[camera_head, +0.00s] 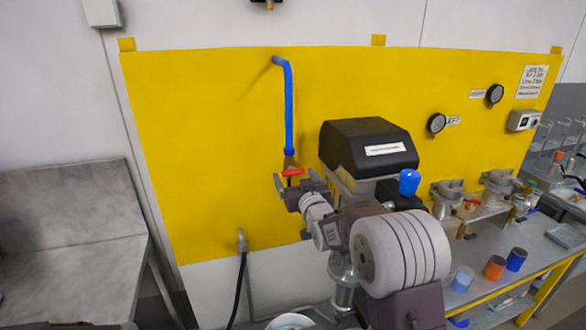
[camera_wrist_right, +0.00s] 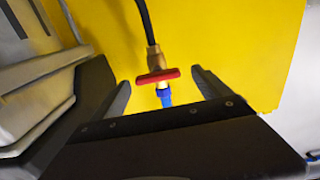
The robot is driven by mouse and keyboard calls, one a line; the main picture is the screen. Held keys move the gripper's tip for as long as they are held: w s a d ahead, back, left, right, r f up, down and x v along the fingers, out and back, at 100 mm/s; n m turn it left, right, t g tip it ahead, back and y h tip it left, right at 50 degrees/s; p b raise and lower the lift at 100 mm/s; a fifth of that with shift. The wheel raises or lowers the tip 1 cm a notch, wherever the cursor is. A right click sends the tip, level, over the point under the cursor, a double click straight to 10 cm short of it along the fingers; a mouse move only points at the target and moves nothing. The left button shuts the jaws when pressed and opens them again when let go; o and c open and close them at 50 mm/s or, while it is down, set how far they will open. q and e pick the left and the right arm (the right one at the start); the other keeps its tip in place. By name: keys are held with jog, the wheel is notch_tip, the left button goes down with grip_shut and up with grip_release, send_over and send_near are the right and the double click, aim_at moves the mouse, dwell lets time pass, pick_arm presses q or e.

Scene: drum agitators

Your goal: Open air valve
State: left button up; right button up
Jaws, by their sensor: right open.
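The air valve's red handle (camera_head: 292,172) sits at the lower end of a blue pipe (camera_head: 288,105) on the yellow panel in the head view. In the right wrist view, the red handle (camera_wrist_right: 158,76) is a crosswise bar on a brass fitting (camera_wrist_right: 154,56), with blue pipe (camera_wrist_right: 164,98) on one side and a black hose (camera_wrist_right: 146,22) on the other. My right gripper (camera_head: 295,181) is open at the valve, its fingers on either side of the handle. The wrist view shows gaps between handle and both fingers. My left gripper is not in view.
A black-topped machine (camera_head: 365,145) stands right of the valve, close to my right arm. A bench (camera_head: 480,285) at right holds several cups and metal fittings. Gauges (camera_head: 436,123) hang on the yellow panel (camera_head: 200,130). A grey metal table (camera_head: 75,250) stands at left.

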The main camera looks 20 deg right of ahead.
jog(key=shift+w+r, duration=0.1)
jog(key=shift+w, duration=0.55)
jog(key=shift+w+d, duration=0.15)
jog(key=shift+d, duration=0.1)
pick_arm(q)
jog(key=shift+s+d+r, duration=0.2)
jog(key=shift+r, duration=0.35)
pick_arm(e)
jog(key=shift+a, duration=0.1)
